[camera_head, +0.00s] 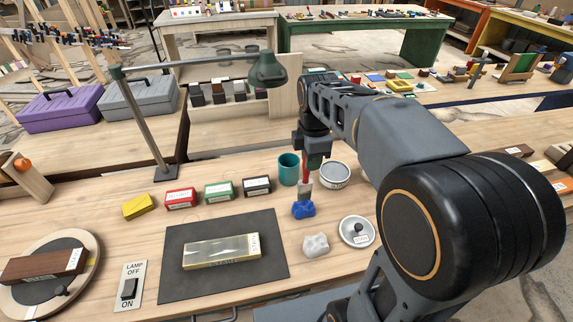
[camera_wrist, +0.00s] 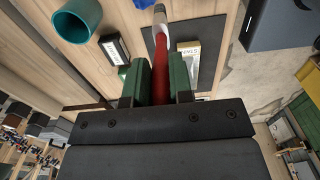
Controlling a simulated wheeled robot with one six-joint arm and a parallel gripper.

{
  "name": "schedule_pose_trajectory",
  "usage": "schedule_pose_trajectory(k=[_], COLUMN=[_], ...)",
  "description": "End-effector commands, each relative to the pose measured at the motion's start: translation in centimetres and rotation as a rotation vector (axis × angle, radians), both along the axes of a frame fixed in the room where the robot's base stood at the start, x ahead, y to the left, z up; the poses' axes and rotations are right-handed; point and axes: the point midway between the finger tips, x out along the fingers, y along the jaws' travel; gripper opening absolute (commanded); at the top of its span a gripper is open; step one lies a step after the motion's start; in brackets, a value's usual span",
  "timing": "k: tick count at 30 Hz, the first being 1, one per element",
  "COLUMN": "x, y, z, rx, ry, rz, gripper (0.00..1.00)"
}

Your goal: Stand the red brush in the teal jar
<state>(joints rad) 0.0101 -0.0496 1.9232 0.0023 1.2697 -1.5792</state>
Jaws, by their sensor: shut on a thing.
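The red brush (camera_head: 305,172) is held by my gripper (camera_head: 313,158) above the table, with its pale bristle end pointing down. In the wrist view the red handle (camera_wrist: 162,62) runs between the green fingers of my gripper (camera_wrist: 160,80), which are shut on it. The teal jar (camera_head: 289,170) stands upright on the table just left of the brush in the head view. The brush is apart from the jar there. The top of the handle is hidden by the gripper.
A labelled round tin (camera_head: 335,175) stands right of the brush, and a blue lump (camera_head: 303,209) lies below it. Red, green and black boxes (camera_head: 222,190) stand left of the jar. A lamp (camera_head: 268,72) arches behind.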

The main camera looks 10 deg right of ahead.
Motion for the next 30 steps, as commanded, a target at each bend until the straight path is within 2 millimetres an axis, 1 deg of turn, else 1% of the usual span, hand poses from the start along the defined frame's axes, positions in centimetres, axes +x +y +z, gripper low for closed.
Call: schedule_pose_trajectory(k=[2, 5, 12, 15, 21, 24, 27, 30], x=[1.0, 3.2, 10.0, 12.5, 16.5, 18.1, 17.7, 17.7], y=[0.1, 0.2, 0.3, 0.3, 0.2, 0.2, 0.1, 0.1], z=[0.1, 0.1, 0.3, 0.2, 0.2, 0.1, -2.2, -3.9], rx=[-0.001, -0.002, -0.001, -0.001, -0.001, -0.001, -0.001, -0.001], ry=[0.001, 0.0, 0.0, 0.001, -0.002, -0.002, 0.003, 0.001], rz=[0.002, 0.005, 0.006, 0.005, 0.003, 0.002, 0.002, 0.002], gripper=[0.0, 0.0, 0.0, 0.0, 0.0, 0.0, 0.0, 0.0])
